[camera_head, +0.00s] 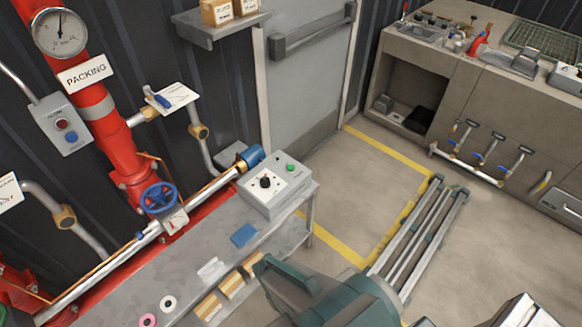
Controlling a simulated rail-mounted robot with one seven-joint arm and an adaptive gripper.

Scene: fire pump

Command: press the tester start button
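The tester looks to be the light grey box (275,182) at the far right end of the grey bench. It has a white top plate with a black knob (265,182) and a round green button (290,167) near its back right corner. Nothing touches or covers the button. A teal part of my arm (345,303) rises at the bottom centre, with a dark teal bracket-like end (287,275) at its left, apart from the tester. This end may be my gripper; its fingers cannot be made out.
Another grey box (63,124) with a red button hangs on the left wall. A red pipe with a gauge (60,33) and a blue handwheel (160,198) stand behind the bench (190,272). Small items and tape rolls lie on it. A workbench (440,65) stands at right.

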